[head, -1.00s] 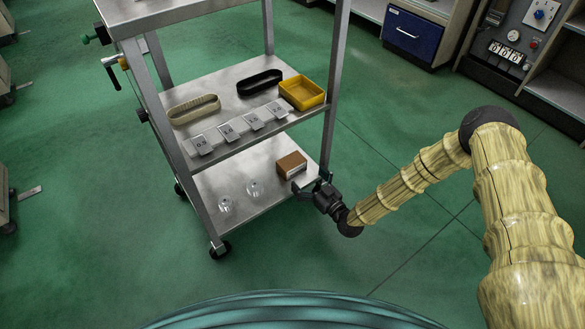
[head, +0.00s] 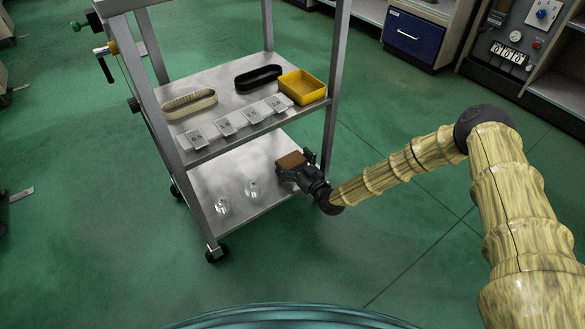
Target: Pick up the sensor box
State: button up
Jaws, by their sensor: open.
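The sensor box, which I take to be the small brown-topped box (head: 291,160), sits on the cart's lower shelf (head: 225,172) near its right edge. My gripper (head: 297,166) has come in from the right, low over the shelf. Its jaws are open, with one finger at the box's near side and the other at its right side. The gripper hides the box's lower front part. I cannot tell whether the fingers touch it.
Two clear glass pieces (head: 222,206) stand left of the box.

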jog(key=c, duration=0.9)
jog(key=shift+o, duration=0.2)
jog(key=shift+r, duration=0.1)
